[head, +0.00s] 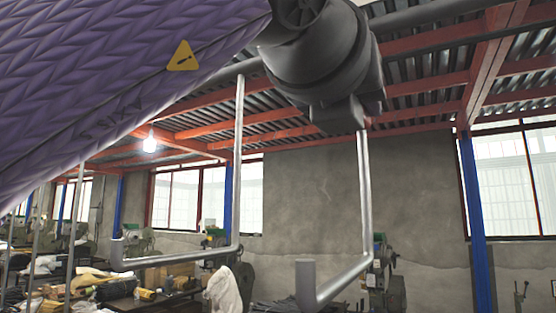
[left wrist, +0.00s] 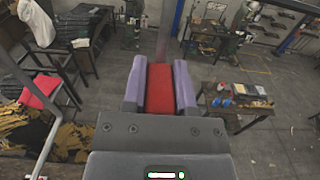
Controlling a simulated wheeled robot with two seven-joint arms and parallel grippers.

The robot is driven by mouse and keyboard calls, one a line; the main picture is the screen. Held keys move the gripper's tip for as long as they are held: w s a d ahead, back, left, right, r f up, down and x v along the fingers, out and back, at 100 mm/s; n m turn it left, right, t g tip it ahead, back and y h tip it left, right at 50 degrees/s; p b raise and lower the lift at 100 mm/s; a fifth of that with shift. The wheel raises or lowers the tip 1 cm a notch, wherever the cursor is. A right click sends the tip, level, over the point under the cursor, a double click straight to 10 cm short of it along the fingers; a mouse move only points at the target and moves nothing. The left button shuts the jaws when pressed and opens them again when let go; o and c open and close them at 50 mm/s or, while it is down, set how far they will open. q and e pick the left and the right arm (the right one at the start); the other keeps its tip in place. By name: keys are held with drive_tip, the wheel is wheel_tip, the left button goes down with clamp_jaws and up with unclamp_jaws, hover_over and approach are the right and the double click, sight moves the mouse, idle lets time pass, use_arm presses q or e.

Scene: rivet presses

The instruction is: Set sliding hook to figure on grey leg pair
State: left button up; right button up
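In the head view, two grey L-shaped rods hang from an overhead grey bar (head: 430,15) and look like hooks. The left hook (head: 238,165) runs down, then left to a short upturned end. The right hook (head: 365,195) bends toward me to a thick upturned end. Thin grey upright legs (head: 73,235) stand at the far left; no figure is readable on them. In the left wrist view my left gripper (left wrist: 161,72) has its two purple fingers apart, with a red piece between them that seems part of the gripper. No hook is between the fingers. My right gripper is not seen.
My purple patterned arm covers the upper left of the head view and hides part of the bar. Benches with clutter (head: 120,288) and green machines stand behind. A small table (left wrist: 235,105) and chair (left wrist: 62,60) show in the left wrist view, with bare floor between.

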use_arm(q)
clamp_jaws()
idle(1.0)
